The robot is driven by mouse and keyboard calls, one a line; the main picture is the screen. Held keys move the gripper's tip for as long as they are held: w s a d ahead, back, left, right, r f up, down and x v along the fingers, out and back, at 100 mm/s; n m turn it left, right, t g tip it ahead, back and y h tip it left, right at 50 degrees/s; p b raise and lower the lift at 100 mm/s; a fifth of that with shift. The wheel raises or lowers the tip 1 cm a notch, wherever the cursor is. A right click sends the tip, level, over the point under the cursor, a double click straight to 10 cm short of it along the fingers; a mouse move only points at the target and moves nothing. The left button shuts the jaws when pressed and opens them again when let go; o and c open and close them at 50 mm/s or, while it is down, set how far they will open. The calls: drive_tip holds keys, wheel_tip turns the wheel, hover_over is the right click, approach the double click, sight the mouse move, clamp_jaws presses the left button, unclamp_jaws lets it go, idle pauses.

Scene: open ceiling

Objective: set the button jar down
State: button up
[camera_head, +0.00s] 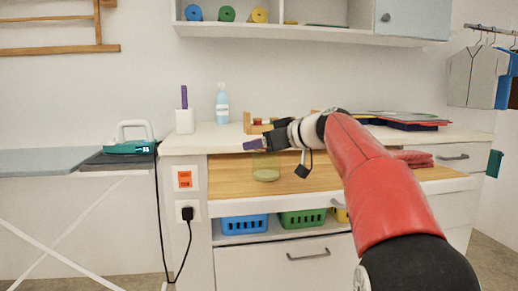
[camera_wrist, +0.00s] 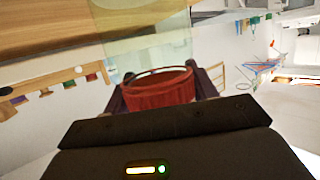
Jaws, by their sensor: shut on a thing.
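The button jar (camera_head: 265,172) is a see-through jar with a pale yellowish-green lower part, in the middle of the head view. In the wrist view its clear wall (camera_wrist: 150,42) stretches away beyond a round red lid (camera_wrist: 158,90). My gripper (camera_head: 255,145) is above the jar, its dark purple fingers shut on either side of the red lid. The jar hangs below the fingers, in front of or over the light wooden work surface (camera_head: 225,180). I cannot tell whether its base touches the wood.
A white shelf top (camera_head: 222,133) behind holds a blue bottle (camera_head: 222,105), a white holder (camera_head: 184,120) and a wooden rack with spools. Folded red cloth (camera_head: 412,158) lies to the right. The wood left of the jar is clear. Blue (camera_head: 244,229) and green baskets (camera_head: 303,218) sit below.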

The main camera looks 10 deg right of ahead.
drive_tip(key=o, duration=1)
drive_tip(key=shift+f, duration=0.1)
drive_tip(key=o, duration=0.4)
drive_tip(key=shift+r, duration=0.25)
drive_tip(key=b+v, duration=0.1)
drive_tip(key=v, duration=1.1)
